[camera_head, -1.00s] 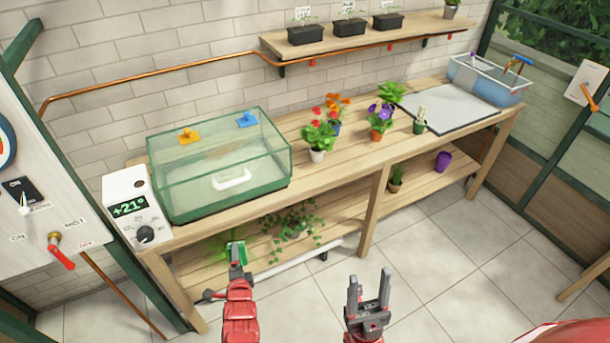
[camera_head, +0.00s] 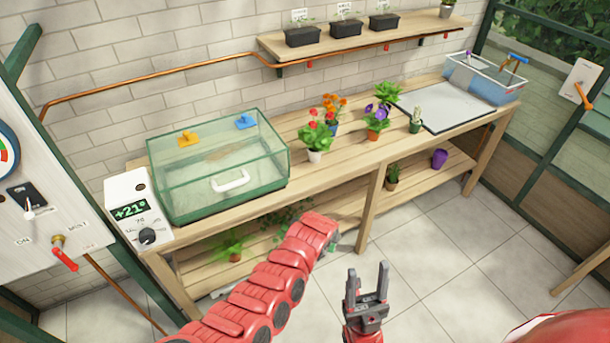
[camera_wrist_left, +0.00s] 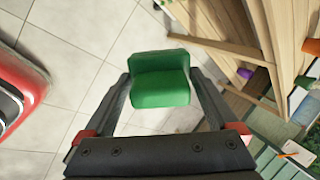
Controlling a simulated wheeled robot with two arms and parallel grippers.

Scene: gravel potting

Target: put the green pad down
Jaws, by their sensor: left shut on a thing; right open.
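The green pad (camera_wrist_left: 160,88) is a block with a rounded bend across it, between the two dark fingers of my left gripper (camera_wrist_left: 162,76) in the left wrist view. That gripper is shut on it and holds it over the pale tiled floor, with the bench woodwork to the right. In the head view my red left arm reaches in from the lower left to the front of the bench, hiding most of its gripper and the pad. My right gripper (camera_head: 367,276) is open and empty, its fingers upward, in front of the bench.
The wooden bench (camera_head: 345,170) holds a glass case (camera_head: 215,170), a thermostat box (camera_head: 135,215), potted flowers (camera_head: 315,140), a grey tray (camera_head: 448,107) and a water tub (camera_head: 482,80). Plants stand on its lower shelf (camera_head: 420,172). Floor (camera_head: 440,240) at right is clear.

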